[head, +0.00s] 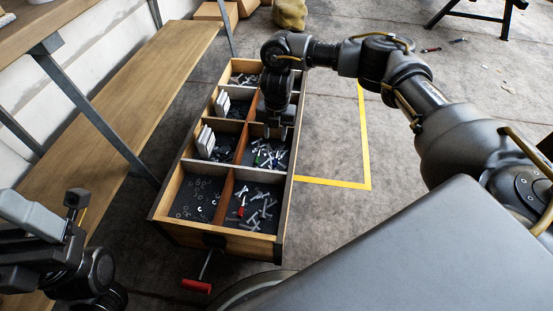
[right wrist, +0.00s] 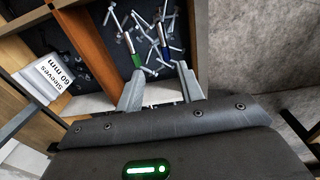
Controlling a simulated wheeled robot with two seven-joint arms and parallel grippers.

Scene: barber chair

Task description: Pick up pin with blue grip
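In the right wrist view a pin with a blue grip (right wrist: 167,54) lies among loose metal bolts in a dark-floored compartment. A similar pin with a green grip (right wrist: 136,58) lies just left of it. My right gripper (right wrist: 160,70) is open, with its fingers apart and the blue grip showing between and beyond the tips, nearer the right finger. Nothing is held. In the head view my right gripper (head: 276,132) points down over a right-hand compartment of the wooden box; I cannot make out the blue grip there. My left gripper (head: 32,214) is at the left edge, away from the box.
The divided wooden box (head: 222,236) has wooden walls around the bolts. White labelled blocks (head: 205,141) stand in its left compartments. A red-grip pin (head: 240,212) lies in the near right compartment. A red-handled tool (head: 196,286) is below the box's near end.

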